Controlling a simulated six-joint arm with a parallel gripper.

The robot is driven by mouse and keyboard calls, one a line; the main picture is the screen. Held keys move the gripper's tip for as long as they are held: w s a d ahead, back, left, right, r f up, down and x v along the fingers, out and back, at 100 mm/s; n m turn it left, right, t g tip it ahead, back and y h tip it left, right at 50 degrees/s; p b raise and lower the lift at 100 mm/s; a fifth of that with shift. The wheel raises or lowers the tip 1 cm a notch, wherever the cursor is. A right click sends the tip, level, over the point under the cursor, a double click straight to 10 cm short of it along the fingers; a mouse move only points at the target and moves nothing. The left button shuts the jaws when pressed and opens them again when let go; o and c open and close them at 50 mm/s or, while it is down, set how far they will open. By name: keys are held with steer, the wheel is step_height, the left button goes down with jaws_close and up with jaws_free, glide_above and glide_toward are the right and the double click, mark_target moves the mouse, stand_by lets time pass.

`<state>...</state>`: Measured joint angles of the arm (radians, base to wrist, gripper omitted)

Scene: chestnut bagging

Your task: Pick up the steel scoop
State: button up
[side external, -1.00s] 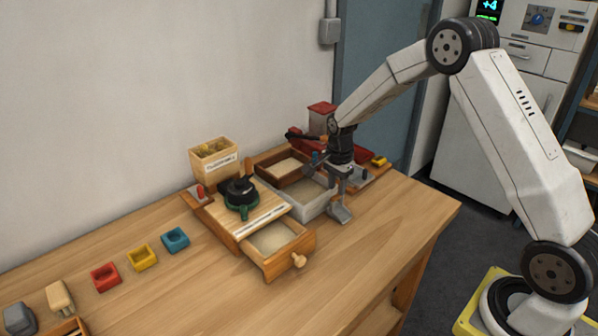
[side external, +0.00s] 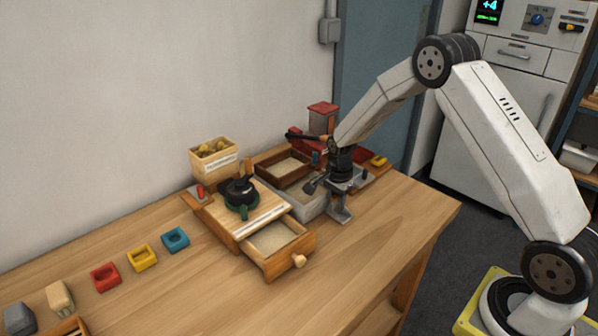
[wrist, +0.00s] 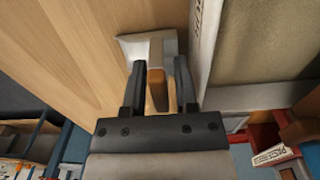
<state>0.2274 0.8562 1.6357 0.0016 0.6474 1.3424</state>
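The steel scoop (side external: 341,215) stands on the bench at the right side of the grey tray (side external: 306,205). In the wrist view its grey metal (wrist: 128,47) flares out to the left beyond the fingertips, and its upright handle (wrist: 157,88) with a brown end lies between my fingers. My gripper (side external: 338,184) points down over the scoop; in the wrist view (wrist: 162,72) its two dark fingers stand apart, one on each side of the handle. The left finger is close to the handle; I cannot tell whether it touches.
The grey tray wall (wrist: 208,50) is close to my right finger. A wooden box (side external: 282,163) is behind. The bench's front right is clear.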

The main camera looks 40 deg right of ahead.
jaws_close()
steer(key=shift+r, duration=0.1)
stand_by(0.4)
steer(key=shift+r, duration=0.8)
steer(key=s+a+r, duration=0.2)
steer(key=s+r, duration=0.9)
steer(key=s, duration=0.2)
steer(key=shift+s+a, duration=0.3)
steer(key=shift+s, duration=0.1)
steer(key=shift+r, duration=0.1)
